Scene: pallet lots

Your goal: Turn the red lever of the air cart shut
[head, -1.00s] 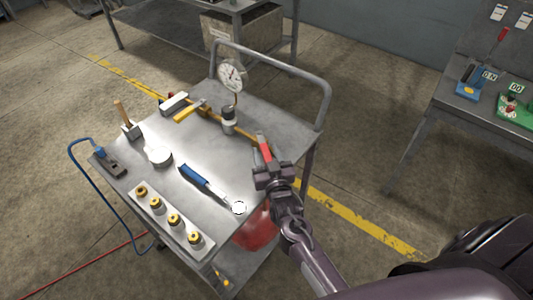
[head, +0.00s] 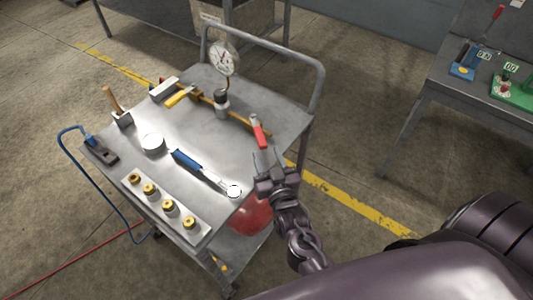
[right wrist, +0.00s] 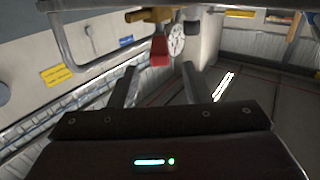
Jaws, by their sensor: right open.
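The red lever (head: 259,133) sits at the near right end of the brass pipe (head: 240,118) on the air cart (head: 285,112). In the head view it slants across the pipe end. My right gripper (head: 268,158) is open and empty just below the lever in the picture, apart from it. In the right wrist view the red lever (right wrist: 160,52) hangs beyond and between the two spread fingers (right wrist: 160,78), with brass fitting (right wrist: 150,15) above it. My left gripper is out of view.
A gauge (head: 222,58) stands on the pipe, near the cart's rail (head: 318,90). A red tank (head: 250,215) is below. A bench (head: 430,115) stands right.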

